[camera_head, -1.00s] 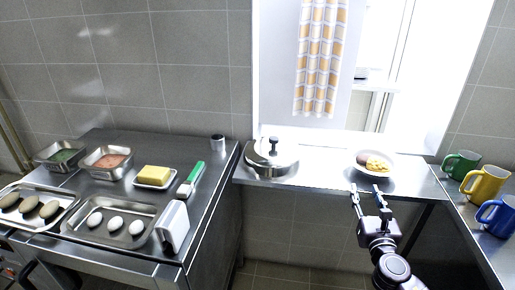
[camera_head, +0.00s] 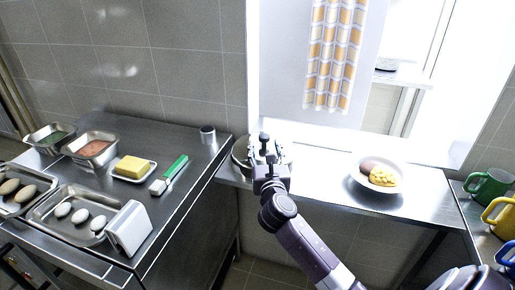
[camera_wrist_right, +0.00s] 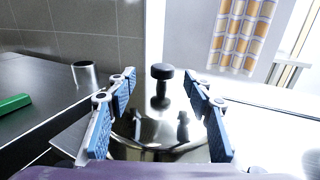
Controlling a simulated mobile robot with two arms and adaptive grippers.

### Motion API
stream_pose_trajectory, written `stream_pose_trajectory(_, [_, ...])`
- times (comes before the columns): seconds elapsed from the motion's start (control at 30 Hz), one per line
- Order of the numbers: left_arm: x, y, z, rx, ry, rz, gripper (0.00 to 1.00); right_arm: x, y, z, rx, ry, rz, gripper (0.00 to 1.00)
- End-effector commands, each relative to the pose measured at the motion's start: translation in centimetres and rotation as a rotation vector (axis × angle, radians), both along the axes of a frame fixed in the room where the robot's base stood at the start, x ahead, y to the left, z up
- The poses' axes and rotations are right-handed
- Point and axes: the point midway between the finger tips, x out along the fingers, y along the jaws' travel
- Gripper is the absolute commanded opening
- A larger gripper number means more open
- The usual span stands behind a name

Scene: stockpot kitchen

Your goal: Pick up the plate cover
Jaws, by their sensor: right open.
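The plate cover (camera_head: 241,156) is a shiny metal dome with a dark knob on a stem. It stands on the steel shelf under the window, at its left end, and is mostly hidden behind my right gripper in the head view. My right gripper (camera_head: 265,150) is open in front of the cover. In the right wrist view the cover's dome (camera_wrist_right: 150,130) and its black knob (camera_wrist_right: 162,72) lie between the two blue-padded fingers (camera_wrist_right: 163,95), with gaps on both sides of the knob. My left gripper is not in view.
A white plate with food (camera_head: 354,178) stands on the shelf to the right. Green (camera_head: 486,187) and yellow (camera_head: 501,215) mugs stand at the far right. On the left counter are trays, butter (camera_head: 131,167), a green-handled tool (camera_head: 175,168) and a metal cup (camera_head: 208,135). The shelf's middle is clear.

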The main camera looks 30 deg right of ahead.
Motion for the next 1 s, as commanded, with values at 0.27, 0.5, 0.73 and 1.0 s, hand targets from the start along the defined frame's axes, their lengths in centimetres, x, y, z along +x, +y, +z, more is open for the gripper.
stream_pose_trajectory(0.27, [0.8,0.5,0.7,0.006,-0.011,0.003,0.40,3.3,-2.1,0.6,0.003,-0.001,-0.001,0.47])
stream_pose_trajectory(0.5, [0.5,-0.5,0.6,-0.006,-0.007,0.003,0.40,5.0,-2.9,0.4,0.001,0.000,0.001,0.47])
stream_pose_trajectory(0.73, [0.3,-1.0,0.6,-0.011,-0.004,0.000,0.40,5.0,-2.9,0.4,0.001,0.000,0.001,0.45])
stream_pose_trajectory(1.0, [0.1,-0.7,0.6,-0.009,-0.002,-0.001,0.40,5.0,-2.9,0.4,0.001,0.000,0.001,0.15])
